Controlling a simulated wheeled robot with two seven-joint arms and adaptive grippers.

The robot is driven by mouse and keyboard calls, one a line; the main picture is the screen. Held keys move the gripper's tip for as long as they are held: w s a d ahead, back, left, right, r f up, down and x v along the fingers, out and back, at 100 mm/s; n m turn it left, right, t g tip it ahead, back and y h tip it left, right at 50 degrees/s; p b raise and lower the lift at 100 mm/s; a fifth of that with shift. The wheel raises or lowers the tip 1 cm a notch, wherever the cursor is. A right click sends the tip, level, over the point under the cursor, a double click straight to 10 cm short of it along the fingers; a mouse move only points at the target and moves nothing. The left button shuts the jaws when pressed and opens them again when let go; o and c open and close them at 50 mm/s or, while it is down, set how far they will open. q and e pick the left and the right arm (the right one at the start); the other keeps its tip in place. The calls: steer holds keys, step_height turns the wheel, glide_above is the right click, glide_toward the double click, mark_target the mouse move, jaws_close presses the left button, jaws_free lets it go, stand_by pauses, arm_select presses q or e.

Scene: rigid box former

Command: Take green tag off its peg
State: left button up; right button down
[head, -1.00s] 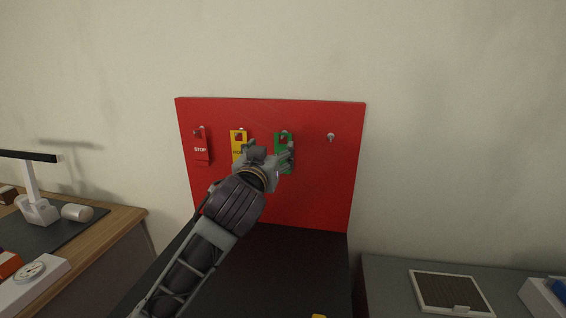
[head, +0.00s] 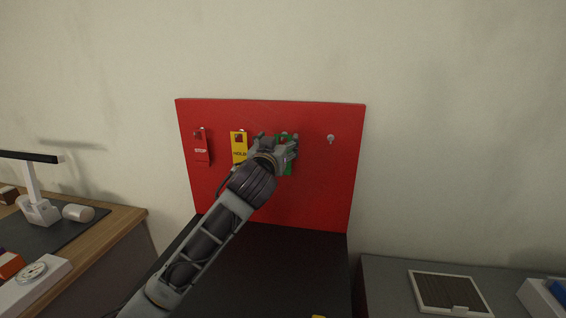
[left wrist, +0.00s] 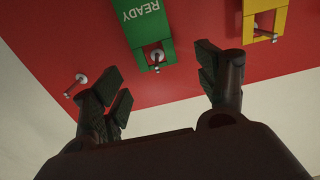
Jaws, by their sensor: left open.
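The green tag (head: 288,169) hangs on its peg on the red board, mostly covered by my left gripper (head: 284,148) in the head view. In the left wrist view the green tag (left wrist: 144,22) reads "READY", and its peg (left wrist: 156,60) passes through the opening at its end. My left gripper (left wrist: 160,85) is open, with its two fingers apart on either side of the tag's peg end. It does not appear to grip the tag. My right gripper is not in view.
A yellow tag (head: 239,150) hangs close to the left of the green one, and a red tag (head: 201,152) hangs further left. A bare peg (head: 331,138) is at the right of the red board (head: 320,185). A dark surface (head: 270,270) lies below.

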arm_select(q)
steer(key=shift+w, duration=0.35)
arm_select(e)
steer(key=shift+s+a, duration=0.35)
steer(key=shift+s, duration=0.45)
arm_select(q)
steer(key=shift+d, duration=0.1)
